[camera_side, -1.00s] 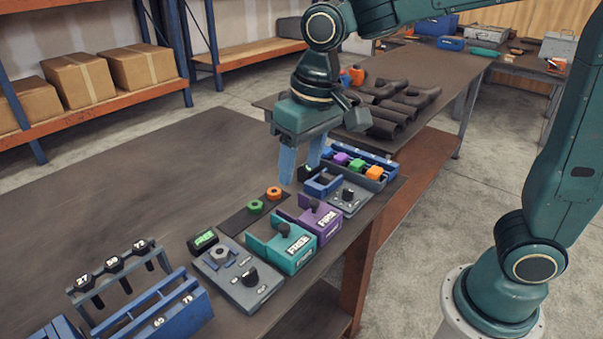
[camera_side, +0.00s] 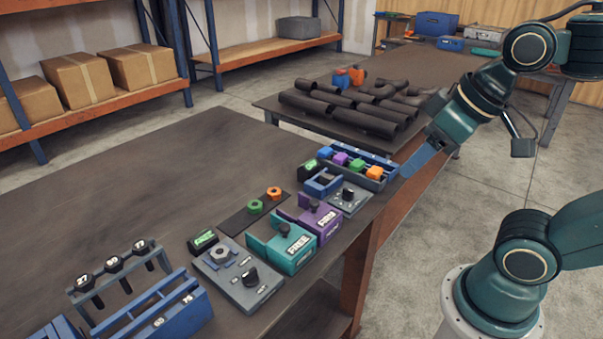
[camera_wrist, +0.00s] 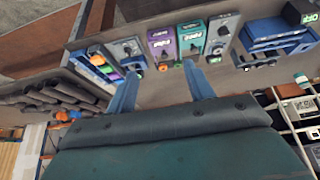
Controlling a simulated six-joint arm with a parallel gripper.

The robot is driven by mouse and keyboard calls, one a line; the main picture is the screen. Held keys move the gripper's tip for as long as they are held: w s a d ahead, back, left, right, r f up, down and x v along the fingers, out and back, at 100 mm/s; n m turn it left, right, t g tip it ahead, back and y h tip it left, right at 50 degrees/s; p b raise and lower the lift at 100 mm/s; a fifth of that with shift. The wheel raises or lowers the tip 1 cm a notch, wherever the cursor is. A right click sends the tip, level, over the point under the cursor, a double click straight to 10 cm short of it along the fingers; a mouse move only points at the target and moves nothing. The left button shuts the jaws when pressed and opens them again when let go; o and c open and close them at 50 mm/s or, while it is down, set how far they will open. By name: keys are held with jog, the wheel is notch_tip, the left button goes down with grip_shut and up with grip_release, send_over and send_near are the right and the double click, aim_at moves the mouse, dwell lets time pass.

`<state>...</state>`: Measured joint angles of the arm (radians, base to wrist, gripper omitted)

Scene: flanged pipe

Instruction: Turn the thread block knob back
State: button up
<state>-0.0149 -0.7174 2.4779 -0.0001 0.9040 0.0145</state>
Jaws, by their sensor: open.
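A grey block (camera_side: 228,285) with a black knob (camera_side: 250,277) and a hexagonal piece on top stands at the near bench edge. A second grey block (camera_side: 355,205) has a dark knob (camera_side: 348,194) and a blue holder. No readable label tells me which is the thread block. Both also show in the wrist view, the first right of centre (camera_wrist: 220,44) and the second left of centre (camera_wrist: 122,60). My gripper (camera_side: 405,174) is open and empty, beyond the bench's right edge. Its two blue fingers are apart in the wrist view (camera_wrist: 161,67), touching no knob.
Between the grey blocks stand a teal block (camera_side: 288,252) and a purple block (camera_side: 318,222). A blue tray (camera_side: 366,178) of coloured pieces is close to my gripper. Tool racks (camera_side: 165,310) stand at the near left. Dark pipes (camera_side: 345,110) lie on the back table.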

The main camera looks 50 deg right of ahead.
jog(key=shift+s+d+f, duration=0.15)
jog(key=shift+s, duration=0.2)
jog(key=shift+w, duration=0.15)
jog(key=g, duration=0.5)
send_over(249, 272)
notch_tip(249, 272, down, 8)
jog(key=shift+f, duration=0.15)
notch_tip(249, 272, down, 14)
jog(key=shift+r, duration=0.1)
dwell(0.4)
